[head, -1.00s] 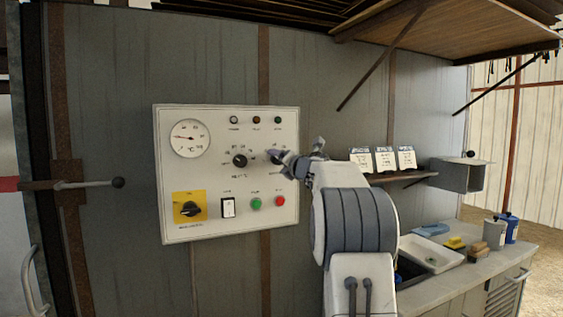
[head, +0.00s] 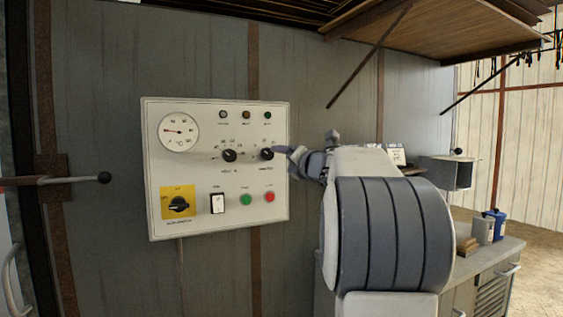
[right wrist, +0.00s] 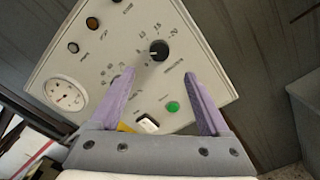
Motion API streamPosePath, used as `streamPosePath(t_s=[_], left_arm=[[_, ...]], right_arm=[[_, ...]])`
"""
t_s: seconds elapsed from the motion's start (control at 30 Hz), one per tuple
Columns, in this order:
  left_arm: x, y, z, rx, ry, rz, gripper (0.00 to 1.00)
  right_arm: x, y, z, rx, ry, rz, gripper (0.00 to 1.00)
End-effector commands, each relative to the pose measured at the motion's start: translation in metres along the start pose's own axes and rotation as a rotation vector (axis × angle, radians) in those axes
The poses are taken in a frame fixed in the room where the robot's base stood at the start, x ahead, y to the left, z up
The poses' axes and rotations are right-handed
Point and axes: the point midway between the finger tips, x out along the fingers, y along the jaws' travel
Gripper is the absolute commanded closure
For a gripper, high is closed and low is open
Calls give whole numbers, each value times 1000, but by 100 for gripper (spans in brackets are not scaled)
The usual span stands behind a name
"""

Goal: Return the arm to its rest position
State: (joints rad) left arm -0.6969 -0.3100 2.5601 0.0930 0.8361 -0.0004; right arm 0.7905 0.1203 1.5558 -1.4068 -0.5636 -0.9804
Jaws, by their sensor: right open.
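My right gripper (head: 306,150) is in front of the wall panel, just right of the right black knob (head: 267,154). In the right wrist view its purple fingers (right wrist: 159,76) are spread with nothing between them, and a black knob (right wrist: 159,50) shows beyond the tips, apart from them. My right arm (head: 385,235) is raised and extended toward the panel, its grey-banded joint large in the head view. The white control panel (head: 205,223) carries a gauge, two knobs, lamps, buttons and a yellow-backed switch. My left gripper is not in view.
A lever (head: 60,180) with a black ball end sticks out left of the panel. A wooden shelf (head: 430,45) on braces hangs above right. A counter (head: 480,262) with a blue canister (head: 497,224) stands right, partly hidden by my arm.

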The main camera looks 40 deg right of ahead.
Motion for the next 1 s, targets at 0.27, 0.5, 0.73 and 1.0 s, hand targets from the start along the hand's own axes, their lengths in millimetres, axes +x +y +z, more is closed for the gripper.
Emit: streamPosePath(t_s=[0.27,0.5,0.73,1.0], left_arm=[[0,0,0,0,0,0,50],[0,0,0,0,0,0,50],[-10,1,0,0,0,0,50],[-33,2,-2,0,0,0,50]], right_arm=[[-1,0,0,0,0,0,20],[-1,1,0,0,0,1,20],[11,34,-42,217,17,-6,20],[-20,88,-221,918,157,-292,20]])
